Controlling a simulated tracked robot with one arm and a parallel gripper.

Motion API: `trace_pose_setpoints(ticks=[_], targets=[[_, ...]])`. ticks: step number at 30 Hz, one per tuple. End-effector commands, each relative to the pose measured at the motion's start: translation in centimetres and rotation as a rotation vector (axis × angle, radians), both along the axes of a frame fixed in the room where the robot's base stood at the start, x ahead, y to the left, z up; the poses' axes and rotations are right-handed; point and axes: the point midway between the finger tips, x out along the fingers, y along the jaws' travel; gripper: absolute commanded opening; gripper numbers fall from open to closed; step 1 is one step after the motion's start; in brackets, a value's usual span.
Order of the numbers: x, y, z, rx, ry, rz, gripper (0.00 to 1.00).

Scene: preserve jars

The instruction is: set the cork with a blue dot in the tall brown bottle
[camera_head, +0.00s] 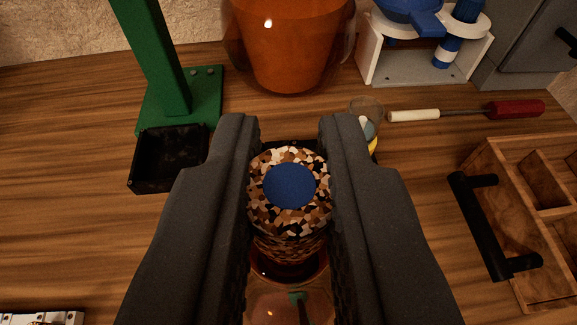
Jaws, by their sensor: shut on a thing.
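The cork (288,220) is speckled brown, black and cream, with a round blue dot on its top. My gripper (289,190) is shut on it, with one dark finger on each side. The cork is held upright. Just below it, a glossy reddish-brown bottle (290,307) shows its round rim and part of its glass body. The cork's lower end overlaps the rim in this view; I cannot tell whether it is inside the mouth or just above it. Most of the bottle is hidden by the cork and my fingers.
Behind are a green stand (160,60), a black tray (150,182), a large orange vessel (290,45) and a white holder (400,70) with blue parts. A screwdriver (510,109) lies at right, above a wooden box (535,280). A small glass item (366,108) is partly hidden by my right finger.

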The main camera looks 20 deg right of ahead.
Motion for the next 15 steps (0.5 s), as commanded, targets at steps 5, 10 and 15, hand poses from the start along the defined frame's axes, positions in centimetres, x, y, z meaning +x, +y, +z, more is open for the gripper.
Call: trace_pose_setpoints(ticks=[5,10,15], targets=[[0.0,0.0,-0.37,0.0,0.0,0.0,0.0],[0.0,0.0,-0.59,0.0,0.0,0.0,0.0],[0.0,0.0,-0.58,0.0,0.0,0.0,0.41]])
